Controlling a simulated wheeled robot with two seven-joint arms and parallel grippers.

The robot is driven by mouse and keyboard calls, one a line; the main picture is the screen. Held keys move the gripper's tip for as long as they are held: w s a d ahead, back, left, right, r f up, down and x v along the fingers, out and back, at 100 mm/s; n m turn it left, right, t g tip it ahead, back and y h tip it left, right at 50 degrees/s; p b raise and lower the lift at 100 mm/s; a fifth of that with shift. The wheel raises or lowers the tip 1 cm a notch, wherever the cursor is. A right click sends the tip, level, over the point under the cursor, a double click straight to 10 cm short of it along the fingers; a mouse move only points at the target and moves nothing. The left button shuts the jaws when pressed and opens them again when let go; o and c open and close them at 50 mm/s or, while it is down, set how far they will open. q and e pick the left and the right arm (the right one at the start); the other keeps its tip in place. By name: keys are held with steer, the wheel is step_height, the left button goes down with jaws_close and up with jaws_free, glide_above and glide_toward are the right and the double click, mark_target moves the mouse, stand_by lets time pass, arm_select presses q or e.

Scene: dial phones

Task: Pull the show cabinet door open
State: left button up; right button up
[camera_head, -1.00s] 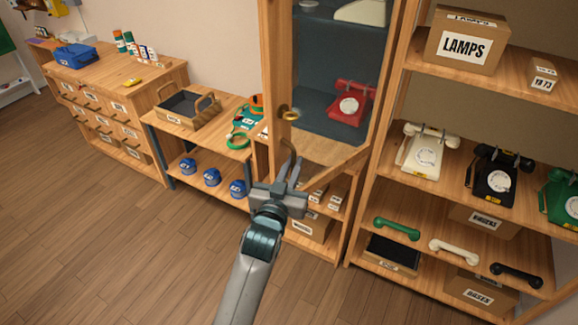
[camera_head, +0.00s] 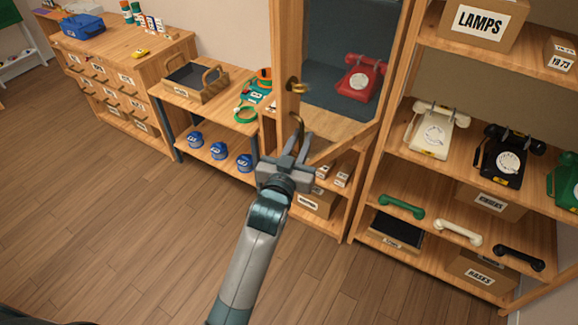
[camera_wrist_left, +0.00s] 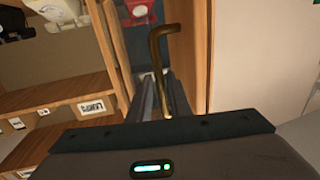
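The show cabinet (camera_head: 277,60) stands upright at the centre of the head view, with a wood-framed door and a dark blue interior. My left gripper (camera_head: 296,148) is at the handle's lower part. In the left wrist view the fingers (camera_wrist_left: 161,97) sit close on both sides of the handle's shaft and appear shut on it. The handle's lower end is partly hidden in the head view. My right gripper is not in view.
A red phone (camera_head: 357,78) is inside the cabinet. An open shelf (camera_head: 440,180) with phones, handsets and boxes stands close on the right. A low bench (camera_head: 222,118) and a drawer unit (camera_head: 160,60) stand left. The wooden floor (camera_head: 130,230) in front is clear.

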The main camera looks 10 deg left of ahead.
arm_select(q)
steer(key=s+a+b, duration=0.1)
steer(key=s+b, duration=0.4)
steer(key=s, duration=1.1)
steer(key=shift+s, duration=0.4)
steer(key=shift+a, duration=0.1)
